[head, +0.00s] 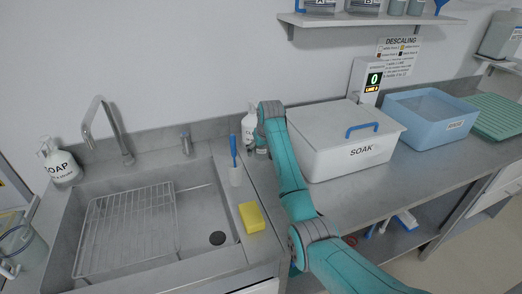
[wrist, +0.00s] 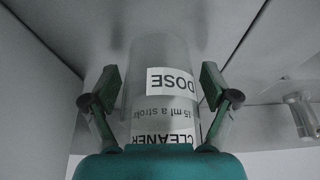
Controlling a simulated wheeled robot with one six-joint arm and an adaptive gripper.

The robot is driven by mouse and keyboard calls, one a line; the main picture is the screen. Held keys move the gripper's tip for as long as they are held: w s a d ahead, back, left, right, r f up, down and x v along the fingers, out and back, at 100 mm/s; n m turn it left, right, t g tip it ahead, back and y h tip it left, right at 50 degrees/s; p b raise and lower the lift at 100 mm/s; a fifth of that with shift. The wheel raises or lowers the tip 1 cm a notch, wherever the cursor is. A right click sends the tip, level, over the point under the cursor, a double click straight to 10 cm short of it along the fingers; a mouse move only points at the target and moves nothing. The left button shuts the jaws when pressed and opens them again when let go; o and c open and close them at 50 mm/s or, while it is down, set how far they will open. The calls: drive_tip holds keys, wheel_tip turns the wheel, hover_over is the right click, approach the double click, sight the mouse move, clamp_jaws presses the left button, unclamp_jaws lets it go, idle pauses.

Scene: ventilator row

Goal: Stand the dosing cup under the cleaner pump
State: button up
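A clear, greyish cup-like cylinder with a DOSE label (wrist: 172,80) shows upside down in the wrist view, between the two fingers of my gripper (wrist: 160,88). Narrow gaps seem to show on both sides, so my gripper looks open around it; contact is hard to judge. More upside-down print, "15 ml a stroke" and CLEANER (wrist: 162,137), lines up with it; I cannot tell for sure whether this is on a bottle behind. In the head view a white bottle (head: 248,128) stands by the wall, partly hidden by my arm. My gripper's fingertips are hidden there.
A white SOAK box (head: 345,160) stands just right of my arm, with a blue tub (head: 430,118) beyond it. A shelf (head: 370,19) hangs above.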

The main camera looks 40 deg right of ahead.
drive_tip(key=shift+s+r, duration=0.1)
drive_tip(key=shift+r, duration=0.2)
drive_tip(key=s+a, duration=0.1)
drive_tip(key=s, duration=0.3)
drive_tip(key=s+a, duration=0.1)
drive_tip(key=s, duration=0.3)
drive_tip(key=s+a, duration=0.1)
drive_tip(key=s, duration=0.3)
drive_tip(key=shift+a+r, duration=0.2)
drive_tip(key=shift+r, duration=0.15)
drive_tip(key=shift+w, duration=0.15)
